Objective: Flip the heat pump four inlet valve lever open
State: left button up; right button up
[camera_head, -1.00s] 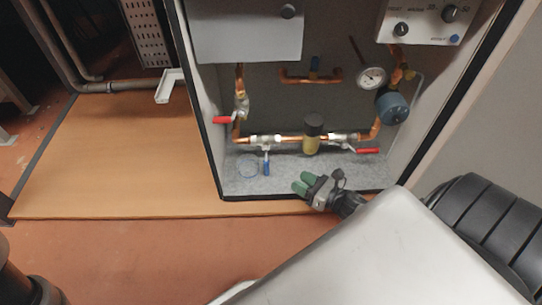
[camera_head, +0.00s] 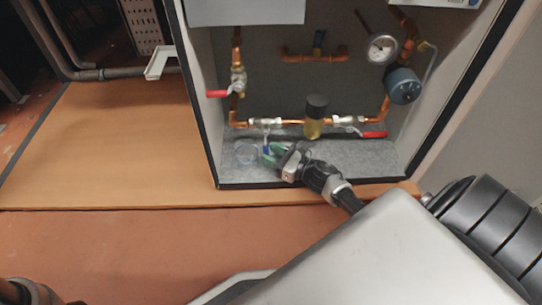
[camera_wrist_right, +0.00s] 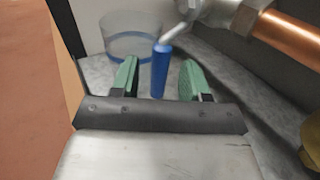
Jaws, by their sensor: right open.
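A blue valve lever (camera_head: 266,144) hangs down from a valve on the left part of the lower copper pipe inside the cabinet. In the right wrist view the blue lever (camera_wrist_right: 160,72) points down between the two green fingers of my right gripper (camera_wrist_right: 157,84). The fingers are apart, with a gap on each side of the lever. In the head view my right gripper (camera_head: 271,155) is at the lever, just above the grey cabinet floor, and partly hides it. My left gripper is not in view.
A clear cup-like container with a blue band (camera_wrist_right: 132,38) stands left of the lever. Red levers (camera_head: 216,94) (camera_head: 374,134), a yellow-brown fitting (camera_head: 314,128), a gauge (camera_head: 382,48) and a blue pump (camera_head: 403,86) are around it. The cabinet's black front edge (camera_head: 300,184) lies below my gripper.

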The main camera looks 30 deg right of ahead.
jog(key=shift+w+a, duration=0.1)
jog(key=shift+w, duration=0.1)
grip_shut()
dwell(0.4)
